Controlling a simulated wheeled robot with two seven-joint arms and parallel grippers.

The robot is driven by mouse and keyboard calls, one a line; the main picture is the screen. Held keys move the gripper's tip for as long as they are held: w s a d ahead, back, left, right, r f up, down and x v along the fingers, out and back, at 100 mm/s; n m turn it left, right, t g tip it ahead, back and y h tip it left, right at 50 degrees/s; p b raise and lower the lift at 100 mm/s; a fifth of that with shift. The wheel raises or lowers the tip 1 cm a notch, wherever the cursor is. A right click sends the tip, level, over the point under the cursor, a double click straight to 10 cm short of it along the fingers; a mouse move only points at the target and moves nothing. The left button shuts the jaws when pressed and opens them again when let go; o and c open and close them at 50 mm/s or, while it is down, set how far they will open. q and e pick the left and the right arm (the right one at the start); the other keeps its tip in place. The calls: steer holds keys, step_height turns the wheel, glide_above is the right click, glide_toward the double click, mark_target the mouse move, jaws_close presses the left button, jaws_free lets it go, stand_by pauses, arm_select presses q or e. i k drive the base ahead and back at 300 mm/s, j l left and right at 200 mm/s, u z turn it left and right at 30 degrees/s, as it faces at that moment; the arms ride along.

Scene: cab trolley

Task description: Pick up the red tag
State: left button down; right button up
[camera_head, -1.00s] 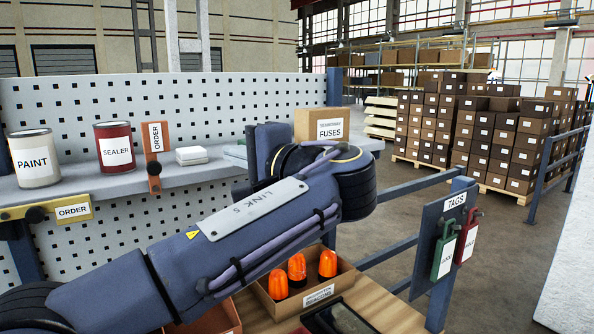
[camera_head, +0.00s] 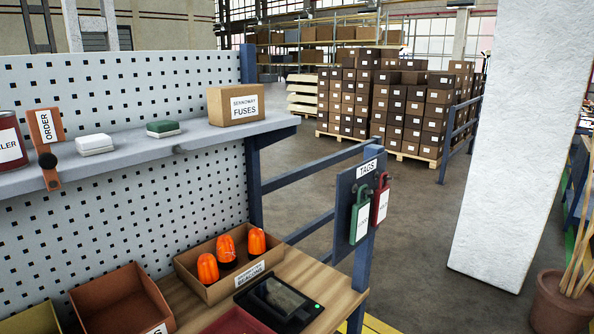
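The red tag (camera_head: 381,205) hangs from a hook on the blue-grey board labelled TAGS (camera_head: 345,222), in the middle right of the head view. It has a white label and hangs upright. A green tag (camera_head: 359,221) hangs from its own hook just left of it, close beside it. Neither of my grippers shows in the head view now.
A cardboard box of orange beacons (camera_head: 190,263) and a dark tablet (camera_head: 277,300) lie on the wooden bench (camera_head: 345,298) below the board. A shelf (camera_head: 100,156) holds a FUSES box (camera_head: 236,105). A white pillar (camera_head: 505,150) stands right, with open floor before it.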

mark_target(381, 195)
steer(key=i+l+u, duration=0.1)
steer(key=u, duration=0.3)
steer(key=l+u, duration=0.55)
steer(key=u, duration=0.3)
